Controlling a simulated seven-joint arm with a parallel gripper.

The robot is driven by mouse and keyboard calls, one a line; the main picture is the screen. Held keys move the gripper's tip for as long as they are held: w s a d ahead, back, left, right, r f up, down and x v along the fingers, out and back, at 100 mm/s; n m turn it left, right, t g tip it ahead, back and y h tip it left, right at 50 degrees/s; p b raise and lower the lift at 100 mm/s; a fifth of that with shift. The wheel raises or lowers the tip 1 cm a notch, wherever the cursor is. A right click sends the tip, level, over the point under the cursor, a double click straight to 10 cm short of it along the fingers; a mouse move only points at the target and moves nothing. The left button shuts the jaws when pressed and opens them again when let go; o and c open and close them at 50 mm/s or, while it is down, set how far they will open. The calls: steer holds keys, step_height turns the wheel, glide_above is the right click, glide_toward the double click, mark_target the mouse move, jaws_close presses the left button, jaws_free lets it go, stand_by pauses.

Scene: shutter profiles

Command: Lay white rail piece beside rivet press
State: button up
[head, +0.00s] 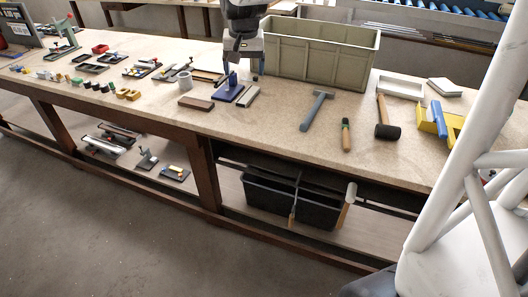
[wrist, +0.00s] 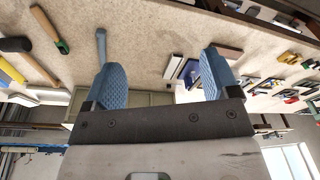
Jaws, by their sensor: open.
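The blue rivet press (head: 230,90) stands on the bench below my gripper. A pale, narrow bar (head: 249,96), which looks like the white rail piece, lies flat just right of the press base, roughly parallel to it. In the wrist view the pale bar (wrist: 174,66) and the blue press (wrist: 190,71) show between the fingers, nearer the right-hand one. My gripper (head: 243,72) is open and empty above and behind them. In the wrist view its two blue fingers (wrist: 162,82) are wide apart. Part of the press is hidden by the right-hand finger there.
A brown block (head: 196,104) lies left of the press. A grey-green crate (head: 320,62) stands close behind, to the right.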

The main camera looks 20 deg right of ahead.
steer(key=s+a+f+n, duration=0.2)
steer(key=s+f, duration=0.1)
steer(key=s, duration=1.2)
steer(key=s+a+f+n+t, duration=0.1)
steer(key=s+a+f+n, duration=0.1)
steer(key=s, duration=1.4)
steer(key=shift+s+a+f, duration=0.15)
steer(key=shift+a+f, duration=0.35)
steer(key=shift+a, duration=0.1)
steer(key=shift+c, duration=0.4)
